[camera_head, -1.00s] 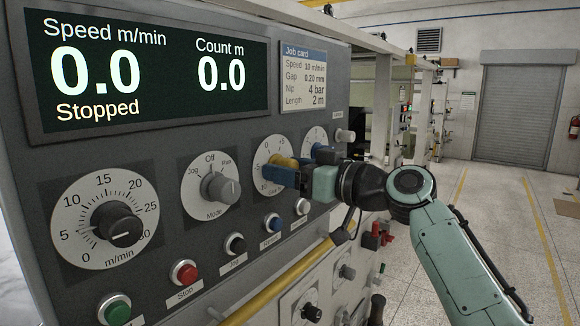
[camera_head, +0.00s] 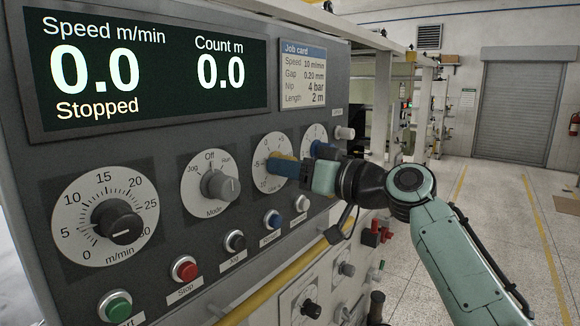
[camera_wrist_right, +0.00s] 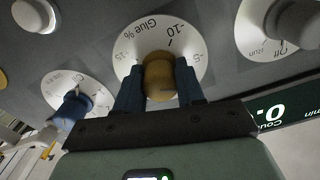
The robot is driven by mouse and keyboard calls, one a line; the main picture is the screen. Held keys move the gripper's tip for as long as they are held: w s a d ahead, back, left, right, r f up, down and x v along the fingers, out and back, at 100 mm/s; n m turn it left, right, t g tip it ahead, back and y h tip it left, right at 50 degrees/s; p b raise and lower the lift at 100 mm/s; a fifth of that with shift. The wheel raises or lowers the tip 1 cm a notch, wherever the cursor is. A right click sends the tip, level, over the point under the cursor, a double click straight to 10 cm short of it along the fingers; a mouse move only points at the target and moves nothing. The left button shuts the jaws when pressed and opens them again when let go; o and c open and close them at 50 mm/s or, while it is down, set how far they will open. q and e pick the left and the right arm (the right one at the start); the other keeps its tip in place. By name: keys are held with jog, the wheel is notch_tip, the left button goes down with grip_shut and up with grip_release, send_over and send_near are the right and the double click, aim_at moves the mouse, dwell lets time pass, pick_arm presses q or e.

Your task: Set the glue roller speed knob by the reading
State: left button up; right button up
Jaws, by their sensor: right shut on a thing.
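The glue knob (camera_wrist_right: 159,80) is yellow-brown and sits on a white dial marked "Glue %" (camera_wrist_right: 134,50) in the right wrist view. My right gripper (camera_wrist_right: 158,88) has its blue fingers on both sides of this knob, closed on it. The -10 mark stands just above the knob there; I cannot tell the knob's exact setting. In the head view the right gripper (camera_head: 290,168) covers much of the glue dial (camera_head: 262,157). The display (camera_head: 150,75) reads speed 0.0 m/min, count 0.0 m, "Stopped". My left gripper is not in view.
The job card (camera_head: 303,77) lists speed 10 m/min, gap 0.20 mm, nip 4 bar, length 2 m. A speed dial (camera_head: 75,215) and mode knob (camera_head: 220,186) lie left of the gripper. A blue knob (camera_wrist_right: 72,108) is close beside it. Buttons and a yellow rail (camera_head: 270,285) run below.

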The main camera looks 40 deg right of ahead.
jog(key=m, duration=0.3)
jog(key=shift+r, duration=0.1)
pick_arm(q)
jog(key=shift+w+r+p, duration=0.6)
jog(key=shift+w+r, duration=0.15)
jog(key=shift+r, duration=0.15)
pick_arm(e)
jog(key=shift+m, duration=2)
jog(key=o, duration=1)
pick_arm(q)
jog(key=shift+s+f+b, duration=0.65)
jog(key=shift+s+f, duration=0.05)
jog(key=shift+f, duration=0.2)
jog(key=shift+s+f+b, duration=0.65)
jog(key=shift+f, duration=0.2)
pick_arm(e)
jog(key=shift+v, duration=6.7)
